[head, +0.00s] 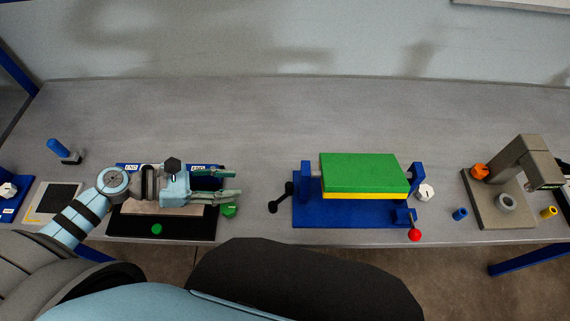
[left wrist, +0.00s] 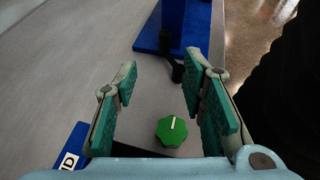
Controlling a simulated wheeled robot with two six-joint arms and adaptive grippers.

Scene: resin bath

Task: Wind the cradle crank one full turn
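The cradle has a blue base (head: 340,215) with two blue posts, and carries a green block (head: 365,172) with a yellow lower layer. Its black crank (head: 282,197) sticks out at the left end, its arm slanting down-left to a dark handle. My left gripper (head: 237,185) points right toward the crank, to its left and apart from it. In the left wrist view the left gripper's fingers (left wrist: 158,95) are spread with nothing between them. Beyond them show the crank (left wrist: 174,66) and the blue cradle base (left wrist: 150,38). My right gripper is not in view.
A green knob (head: 228,210) lies just below the left fingertips; it also shows in the left wrist view (left wrist: 172,131). A red-knobbed lever (head: 415,234) is at the cradle's front right. A grey-brown stand (head: 490,205) is at right. The table behind is clear.

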